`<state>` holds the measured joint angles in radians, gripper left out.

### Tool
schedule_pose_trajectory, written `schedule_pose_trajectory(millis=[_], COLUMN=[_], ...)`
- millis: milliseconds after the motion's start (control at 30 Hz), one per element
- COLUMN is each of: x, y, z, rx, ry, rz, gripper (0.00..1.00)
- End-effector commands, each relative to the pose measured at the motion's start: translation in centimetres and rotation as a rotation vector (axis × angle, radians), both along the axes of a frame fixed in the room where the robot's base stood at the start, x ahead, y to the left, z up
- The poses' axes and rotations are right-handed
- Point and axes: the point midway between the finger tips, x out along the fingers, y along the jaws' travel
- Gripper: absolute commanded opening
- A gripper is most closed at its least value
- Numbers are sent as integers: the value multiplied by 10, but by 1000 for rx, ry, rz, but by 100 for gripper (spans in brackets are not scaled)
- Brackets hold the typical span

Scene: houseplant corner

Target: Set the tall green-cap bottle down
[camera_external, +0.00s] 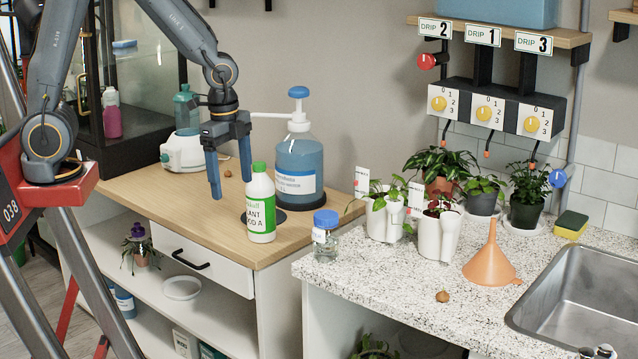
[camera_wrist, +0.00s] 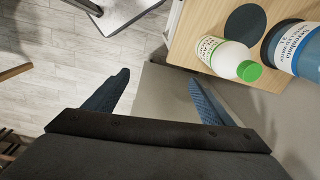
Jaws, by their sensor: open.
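The tall green-cap bottle (camera_external: 261,205) is white with a green label band and stands upright on the wooden cabinet top, near its front edge. It also shows in the wrist view (camera_wrist: 224,57), at the upper right, outside the jaws. My gripper (camera_external: 229,183) has blue fingers pointing down, spread apart, with nothing between them. In the external view it appears just left of and behind the bottle. In the wrist view my gripper (camera_wrist: 155,85) is open over the cabinet's pale side and the floor, apart from the bottle.
A large blue pump bottle (camera_external: 299,165) stands right behind the green-cap bottle. A dark round pad (camera_external: 247,219) lies beside the bottle. A white device (camera_external: 184,150) sits at the back left. The speckled counter (camera_external: 390,265) on the right holds potted plants, a jar and an orange funnel (camera_external: 490,262).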

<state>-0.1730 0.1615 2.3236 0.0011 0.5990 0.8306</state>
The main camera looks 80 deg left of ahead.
Motion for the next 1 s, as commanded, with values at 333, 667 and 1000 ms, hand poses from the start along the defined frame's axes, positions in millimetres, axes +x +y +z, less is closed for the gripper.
schedule_pose_trajectory(millis=[333, 667, 1000], x=[-62, -72, -72], y=[-64, -71, -70], z=[-15, -18, -18], rx=[-50, -61, -60], ry=[-40, -44, -45], rz=[561, 661, 659], gripper=[76, 76, 76])
